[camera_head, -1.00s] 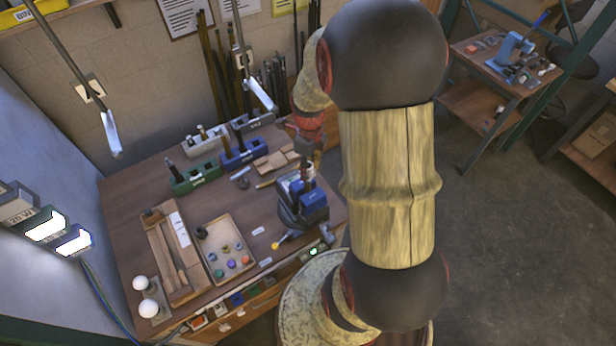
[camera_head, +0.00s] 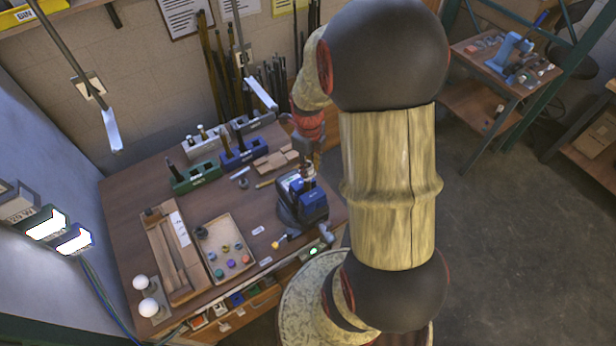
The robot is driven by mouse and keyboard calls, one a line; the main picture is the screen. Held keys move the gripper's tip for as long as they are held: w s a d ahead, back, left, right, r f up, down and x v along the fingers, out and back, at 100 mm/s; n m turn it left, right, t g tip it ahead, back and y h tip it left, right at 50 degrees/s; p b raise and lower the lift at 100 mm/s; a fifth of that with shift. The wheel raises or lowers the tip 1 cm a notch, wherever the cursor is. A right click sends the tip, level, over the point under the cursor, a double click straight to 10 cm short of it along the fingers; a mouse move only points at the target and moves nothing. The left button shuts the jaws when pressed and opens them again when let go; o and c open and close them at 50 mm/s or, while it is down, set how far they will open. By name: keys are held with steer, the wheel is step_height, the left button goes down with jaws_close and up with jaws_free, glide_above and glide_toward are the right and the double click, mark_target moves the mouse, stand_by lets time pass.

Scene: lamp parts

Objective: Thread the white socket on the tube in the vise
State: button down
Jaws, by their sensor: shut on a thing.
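The blue vise (camera_head: 305,203) stands on a dark round base near the right front edge of the bench. My gripper (camera_head: 305,163) points down right above the vise jaws. It is shut on a small pale piece, apparently the white socket (camera_head: 308,171), at the top of the vise. The fingers and the socket are very small here and partly merge. The tube in the vise cannot be made out clearly, so I cannot tell how the socket sits on it.
A beige tray (camera_head: 226,243) of small coloured parts lies left of the vise. Green (camera_head: 195,177) and blue (camera_head: 240,153) holder blocks stand behind. A wooden tray (camera_head: 170,255) and two white bulbs (camera_head: 145,294) are at left. A yellow-tipped tool (camera_head: 278,243) lies before the vise.

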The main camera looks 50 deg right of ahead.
steer(key=m, duration=0.1)
steer(key=f+m, duration=0.1)
steer(key=m, duration=0.2)
steer(key=shift+s+a+f+m, duration=0.25)
steer(key=shift+s+a+m, duration=0.05)
steer(key=shift+s+a, duration=0.1)
steer(key=c, duration=1.7)
jaws_free()
steer(key=shift+w+d, duration=0.1)
steer(key=shift+o, duration=0.4)
steer(key=shift+w+d, duration=0.1)
steer(key=shift+w, duration=0.05)
steer(key=shift+r, duration=0.15)
steer(key=n, duration=0.6)
steer(key=shift+w+d+r+n, duration=0.1)
steer(key=shift+d+n, duration=0.1)
steer(key=shift+n, duration=0.2)
steer(key=shift+o, duration=0.3)
